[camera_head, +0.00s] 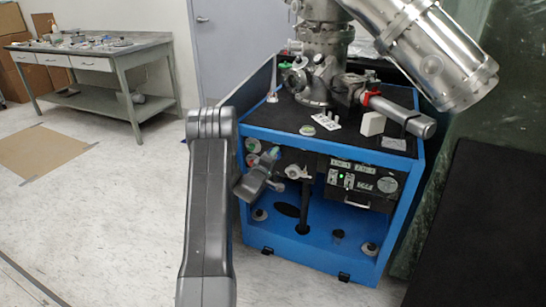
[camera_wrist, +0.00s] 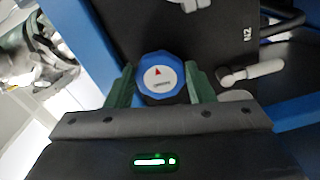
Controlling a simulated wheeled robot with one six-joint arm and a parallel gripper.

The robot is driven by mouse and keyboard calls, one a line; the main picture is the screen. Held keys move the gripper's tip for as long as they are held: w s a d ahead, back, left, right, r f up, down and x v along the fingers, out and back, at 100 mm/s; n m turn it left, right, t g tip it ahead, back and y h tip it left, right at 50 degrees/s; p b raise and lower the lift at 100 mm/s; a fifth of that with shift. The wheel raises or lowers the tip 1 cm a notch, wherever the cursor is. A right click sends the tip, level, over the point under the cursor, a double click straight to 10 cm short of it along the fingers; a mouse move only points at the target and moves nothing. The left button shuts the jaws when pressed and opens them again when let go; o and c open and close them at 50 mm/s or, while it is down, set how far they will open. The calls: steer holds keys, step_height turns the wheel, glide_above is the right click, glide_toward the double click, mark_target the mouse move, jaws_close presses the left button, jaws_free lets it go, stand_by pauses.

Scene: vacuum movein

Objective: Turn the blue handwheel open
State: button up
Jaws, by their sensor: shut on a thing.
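The blue handwheel (camera_wrist: 147,88) has a round white face with a small red pointer. In the wrist view it sits between the two green fingers of my gripper (camera_wrist: 160,68), one at each side, and the gripper is shut on it. In the head view my gripper (camera_head: 268,160) reaches the left side of the blue cart. I cannot make out the handwheel there; the gripper and arm seem to cover it.
A white lever handle (camera_wrist: 258,69) lies close right of the right finger, below an "N2" label. The blue cart (camera_head: 310,252) carries steel vacuum equipment (camera_head: 318,80) on top and a control box (camera_head: 358,186) inside. A grey workbench (camera_head: 115,52) stands back left.

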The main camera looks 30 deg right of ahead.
steer(key=shift+f+n, duration=0.1)
steer(key=shift+n, duration=0.4)
steer(key=o, duration=1)
steer(key=shift+c, duration=0.2)
steer(key=p+v, duration=0.1)
steer(key=v, duration=1.3)
steer(key=shift+w+d, duration=0.1)
steer(key=shift+d, duration=0.05)
steer(key=x, duration=1.3)
steer(key=shift+w+d+b, duration=0.2)
steer(key=shift+d+b, duration=0.05)
steer(key=shift+b, duration=0.1)
steer(key=shift+a, duration=0.1)
